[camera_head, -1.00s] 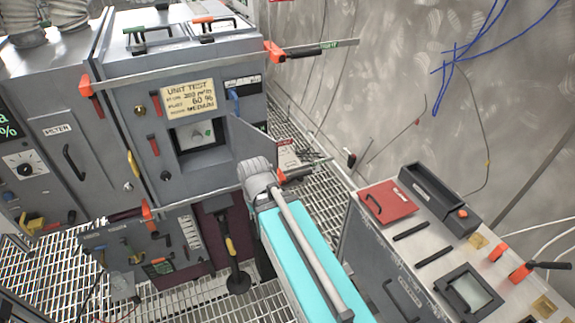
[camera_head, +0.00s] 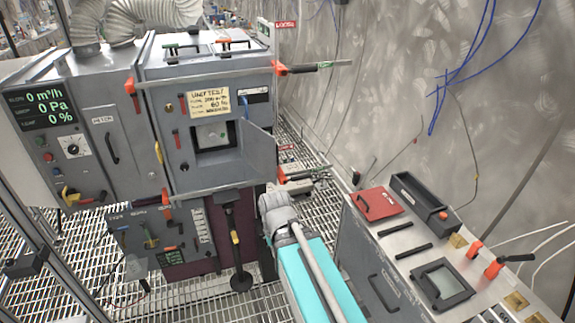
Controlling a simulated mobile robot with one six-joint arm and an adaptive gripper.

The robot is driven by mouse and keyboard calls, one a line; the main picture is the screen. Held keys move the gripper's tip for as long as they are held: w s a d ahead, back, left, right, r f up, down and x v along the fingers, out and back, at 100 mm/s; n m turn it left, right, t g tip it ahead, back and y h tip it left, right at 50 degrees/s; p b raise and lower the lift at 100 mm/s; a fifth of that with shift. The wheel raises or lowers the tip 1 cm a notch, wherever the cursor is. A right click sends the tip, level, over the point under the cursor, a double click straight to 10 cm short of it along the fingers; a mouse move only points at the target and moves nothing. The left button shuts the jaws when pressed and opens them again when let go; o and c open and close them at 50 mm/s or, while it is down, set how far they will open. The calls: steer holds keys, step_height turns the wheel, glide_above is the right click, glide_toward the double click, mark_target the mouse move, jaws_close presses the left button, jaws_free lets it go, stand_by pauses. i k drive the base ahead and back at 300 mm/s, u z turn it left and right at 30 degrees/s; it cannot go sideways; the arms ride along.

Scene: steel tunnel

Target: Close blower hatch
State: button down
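The blower unit (camera_head: 170,105) is a grey metal cabinet standing at the left centre. My gripper is not clearly visible in this view.
A workbench (camera_head: 430,255) with a red plate (camera_head: 378,202) and a dark tray (camera_head: 433,202) stands at the right. Grating floor shows between them.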

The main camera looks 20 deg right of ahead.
mark_target(261, 150)
steer(key=z, duration=0.05)
steer(key=k, duration=0.9)
steer(key=u, duration=0.5)
steer(key=i, duration=1.35)
steer(key=z, duration=0.05)
